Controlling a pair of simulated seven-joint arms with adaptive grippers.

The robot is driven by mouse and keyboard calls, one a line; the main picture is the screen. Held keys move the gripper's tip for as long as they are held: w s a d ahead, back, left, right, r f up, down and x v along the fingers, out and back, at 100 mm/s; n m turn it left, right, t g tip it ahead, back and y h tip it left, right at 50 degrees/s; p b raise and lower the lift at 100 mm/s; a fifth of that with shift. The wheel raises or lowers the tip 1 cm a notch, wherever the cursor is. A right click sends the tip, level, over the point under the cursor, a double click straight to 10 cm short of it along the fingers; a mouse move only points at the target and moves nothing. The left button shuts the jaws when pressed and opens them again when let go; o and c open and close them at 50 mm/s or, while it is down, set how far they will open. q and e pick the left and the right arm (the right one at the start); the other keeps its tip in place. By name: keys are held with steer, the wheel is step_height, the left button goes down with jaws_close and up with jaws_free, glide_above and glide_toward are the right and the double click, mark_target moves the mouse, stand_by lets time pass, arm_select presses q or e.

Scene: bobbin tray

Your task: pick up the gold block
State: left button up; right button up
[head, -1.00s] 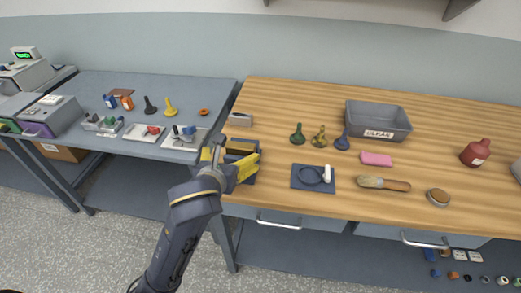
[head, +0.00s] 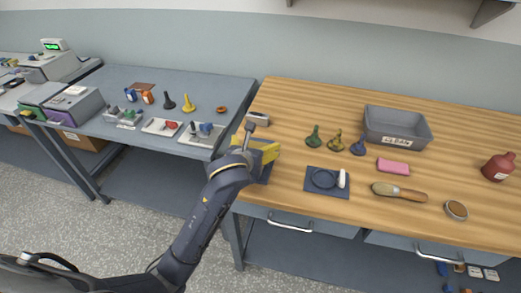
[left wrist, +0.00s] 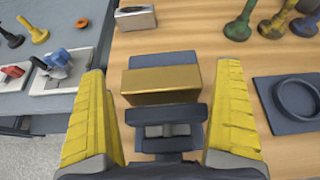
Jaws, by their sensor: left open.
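The gold block (left wrist: 160,86) shows in the left wrist view as a long brass-coloured bar lying crosswise on a dark blue pad (left wrist: 163,58). My left gripper (left wrist: 161,72) is open, with one yellow finger on each side of the block's line. The block sits between the fingers' far parts, with a visible gap at each side. In the head view my left gripper (head: 256,150) is over the wooden bench's left edge and hides most of the block; the dark blue pad (head: 266,172) shows beside it. My right gripper is not in view.
A grey metal-topped block (left wrist: 136,17) stands just beyond the pad. To the right are a dark square with a ring (head: 326,181), several coloured pawn-like pieces, a pink block (head: 393,167) and a grey bin (head: 397,126). The grey table (head: 205,82) adjoins at left.

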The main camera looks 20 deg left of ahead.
arm_select(q)
steer(key=shift+w+f, duration=0.3)
steer(key=shift+w, duration=0.25)
steer(key=c, duration=1.3)
steer(key=shift+r, duration=0.2)
steer(key=shift+c, duration=0.8)
